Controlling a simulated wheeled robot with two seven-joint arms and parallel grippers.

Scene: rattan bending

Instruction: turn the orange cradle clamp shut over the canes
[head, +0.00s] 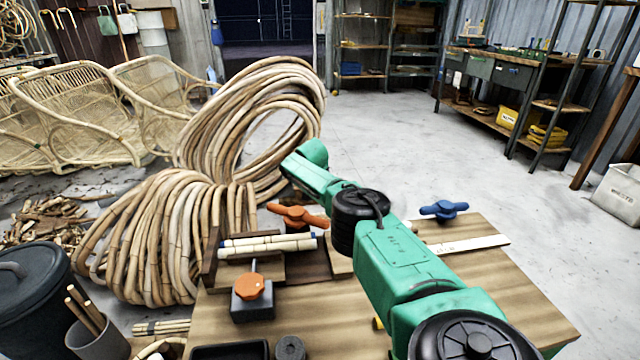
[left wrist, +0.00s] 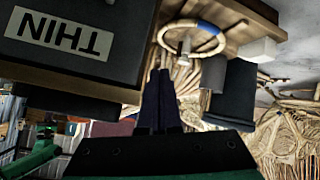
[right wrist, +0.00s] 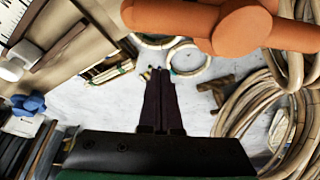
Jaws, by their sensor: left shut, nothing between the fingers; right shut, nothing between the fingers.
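The orange clamp handle (head: 298,216) stands at the back of the wooden bench, beside the right end of the pale canes (head: 268,246). The canes lie side by side in a wooden cradle, with dark blue bands at their ends. In the right wrist view the orange handle (right wrist: 243,28) is large at the upper right. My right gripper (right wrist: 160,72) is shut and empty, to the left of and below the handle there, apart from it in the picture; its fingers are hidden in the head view. My left gripper (left wrist: 160,72) is shut and empty, outside the head view.
An orange knob (head: 250,287) sits on a dark block at the bench front. A blue handle (head: 443,209) stands at right, by a pale ruler (head: 468,244). Large cane coils (head: 165,235) lie beyond the bench.

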